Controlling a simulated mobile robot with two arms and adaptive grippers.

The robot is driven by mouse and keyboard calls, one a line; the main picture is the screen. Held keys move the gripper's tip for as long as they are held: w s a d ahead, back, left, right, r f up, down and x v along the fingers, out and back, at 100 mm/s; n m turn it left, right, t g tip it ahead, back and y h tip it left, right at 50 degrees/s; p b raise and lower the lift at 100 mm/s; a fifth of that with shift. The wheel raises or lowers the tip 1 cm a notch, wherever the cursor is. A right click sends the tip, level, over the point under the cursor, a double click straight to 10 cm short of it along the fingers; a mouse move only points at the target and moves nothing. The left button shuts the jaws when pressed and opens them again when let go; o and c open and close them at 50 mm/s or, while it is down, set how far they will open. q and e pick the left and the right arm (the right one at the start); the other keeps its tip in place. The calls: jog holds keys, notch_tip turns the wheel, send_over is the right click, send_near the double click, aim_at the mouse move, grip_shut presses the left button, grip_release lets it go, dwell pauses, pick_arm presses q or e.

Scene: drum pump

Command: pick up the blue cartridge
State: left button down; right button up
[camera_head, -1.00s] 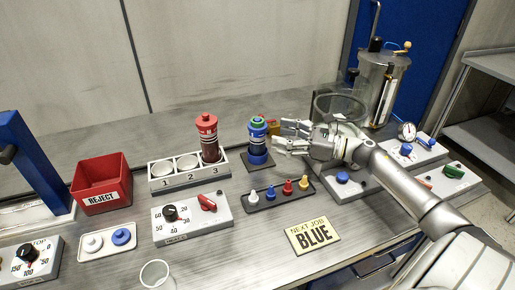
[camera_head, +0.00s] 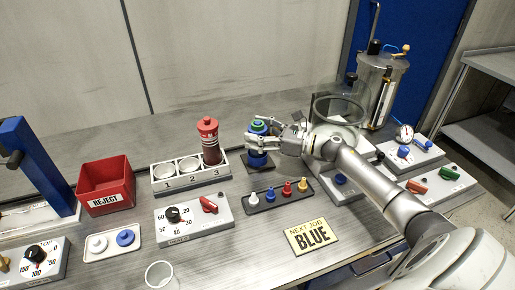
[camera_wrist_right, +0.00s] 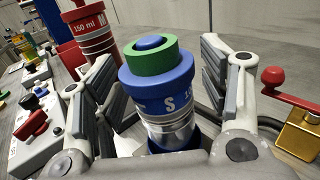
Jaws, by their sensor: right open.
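The blue cartridge (camera_head: 259,129) stands upright on a dark square base (camera_head: 258,165) at the middle of the bench. It has a blue cap with a green ring on top. In the right wrist view the blue cartridge (camera_wrist_right: 160,90) sits between the two fingers of my right gripper (camera_wrist_right: 160,85). The fingers are apart, one on each side, with gaps showing. In the head view my right gripper (camera_head: 268,141) reaches in from the right around the cartridge and hides part of its body. My left gripper is not in view.
A red cartridge (camera_head: 208,140) stands in slot 3 of the white rack (camera_head: 190,185), left of the gripper. A tray of small coloured pegs (camera_head: 277,196) lies in front. A glass vessel (camera_head: 340,110) stands behind my right arm. A red-handled brass part (camera_wrist_right: 300,130) is close to the right finger.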

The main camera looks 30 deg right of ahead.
jog(key=c, duration=1.4)
